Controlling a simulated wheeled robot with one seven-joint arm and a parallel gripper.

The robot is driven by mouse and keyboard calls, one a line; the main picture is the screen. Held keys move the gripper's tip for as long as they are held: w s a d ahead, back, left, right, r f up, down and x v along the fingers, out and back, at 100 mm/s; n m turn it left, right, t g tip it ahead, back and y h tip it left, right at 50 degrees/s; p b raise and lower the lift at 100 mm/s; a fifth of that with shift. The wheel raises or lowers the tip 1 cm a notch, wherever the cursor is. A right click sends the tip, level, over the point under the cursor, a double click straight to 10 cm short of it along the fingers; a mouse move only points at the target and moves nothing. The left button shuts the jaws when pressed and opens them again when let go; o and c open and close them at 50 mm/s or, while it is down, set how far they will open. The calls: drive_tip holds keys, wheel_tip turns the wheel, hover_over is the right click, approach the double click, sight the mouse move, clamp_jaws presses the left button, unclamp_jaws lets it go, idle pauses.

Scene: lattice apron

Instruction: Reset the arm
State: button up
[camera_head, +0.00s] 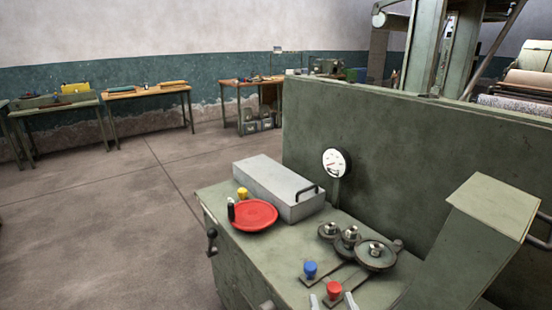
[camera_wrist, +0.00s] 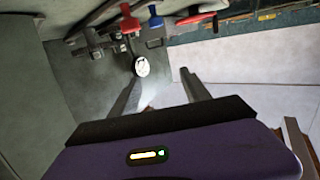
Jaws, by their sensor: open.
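My gripper (camera_wrist: 161,77) shows in the wrist view, its two dark fingers spread apart with nothing held between them. Beyond the fingertips, a round white gauge (camera_wrist: 142,67) stands apart from them, with a red knob (camera_wrist: 130,25) and a blue knob (camera_wrist: 155,20) higher in the picture. There, a green machine bench (camera_head: 250,255) carries a blue knob (camera_head: 310,268), a red knob (camera_head: 333,289) and the white dial gauge (camera_head: 335,162).
A grey metal box (camera_head: 275,185), a red dish (camera_head: 254,215) and stacked gear wheels (camera_head: 375,254) crowd the bench top. A tall green panel (camera_head: 400,150) rises behind. The floor (camera_head: 90,230) at left is clear, with work tables (camera_head: 150,92) along the far wall.

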drive_tip(key=s+d, duration=0.2)
drive_tip(key=s, duration=1)
drive_tip(key=s+d+f+g, duration=0.1)
drive_tip(key=s+d, duration=0.2)
drive_tip(key=s, duration=0.9)
drive_tip(key=s+d+f+g, duration=0.1)
drive_tip(key=s+d, duration=0.2)
drive_tip(key=s, duration=0.9)
drive_tip(key=shift+s+d+f+h, duration=0.2)
drive_tip(key=shift+s+d+h, duration=0.1)
drive_tip(key=shift+h, duration=0.1)
